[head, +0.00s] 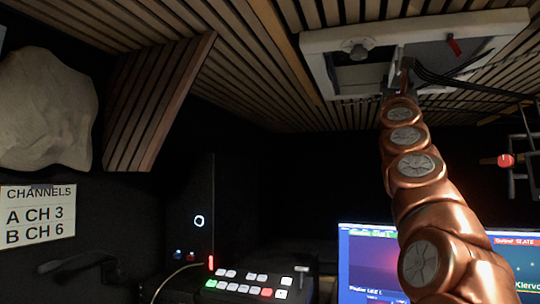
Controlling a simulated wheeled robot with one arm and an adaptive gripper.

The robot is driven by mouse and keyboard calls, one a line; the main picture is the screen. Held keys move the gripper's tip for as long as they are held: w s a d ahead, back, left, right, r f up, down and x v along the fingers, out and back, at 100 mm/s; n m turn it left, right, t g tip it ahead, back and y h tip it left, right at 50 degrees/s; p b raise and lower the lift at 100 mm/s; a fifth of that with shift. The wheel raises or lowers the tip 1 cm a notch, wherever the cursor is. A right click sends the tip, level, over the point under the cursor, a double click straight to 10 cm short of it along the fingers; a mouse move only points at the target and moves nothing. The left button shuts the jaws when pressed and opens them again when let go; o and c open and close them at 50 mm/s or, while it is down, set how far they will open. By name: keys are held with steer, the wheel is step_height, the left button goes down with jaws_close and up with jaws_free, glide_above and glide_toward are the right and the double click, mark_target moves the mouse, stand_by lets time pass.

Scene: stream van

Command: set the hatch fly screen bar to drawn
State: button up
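The roof hatch (316,66) is a white frame set in the slatted ceiling at the upper right. Its left part is a dark opening with a round pale knob (357,50). Its right part is covered by a grey surface, with a small red piece (454,47) near it. A narrow pale upright strip, possibly the fly screen bar (395,66), crosses the hatch between the two parts. My copper arm reaches up to it. My gripper (403,66) is at the strip, small and dark; its fingers and any contact cannot be made out.
Dark cables (465,84) run from the hatch area to the right. A bracket with a red knob (505,160) stands at the right edge. Below are a lit button panel (246,285) and a screen (368,262). A slatted wood panel (155,95) hangs at left.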

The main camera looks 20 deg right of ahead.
steer(key=w+a+f+n+t+y+p, duration=0.1)
steer(key=w+a+f+n+t+y, duration=0.3)
steer(key=a+n+y, duration=0.5)
steer(key=w+a+f+n+t+y+p, duration=0.1)
steer(key=w+a+f+n+y, duration=0.1)
steer(key=w+a+n+y, duration=0.55)
steer(key=s+a+f+n+g+y, duration=0.1)
steer(key=a+f+n+g+y, duration=0.3)
steer(key=a+f+n+y, duration=0.4)
steer(key=a+f+n+p, duration=0.1)
steer(key=a+n, duration=0.3)
steer(key=n, duration=0.1)
steer(key=shift+a+n, duration=0.2)
steer(key=shift+n, duration=0.15)
steer(key=shift+f, duration=0.1)
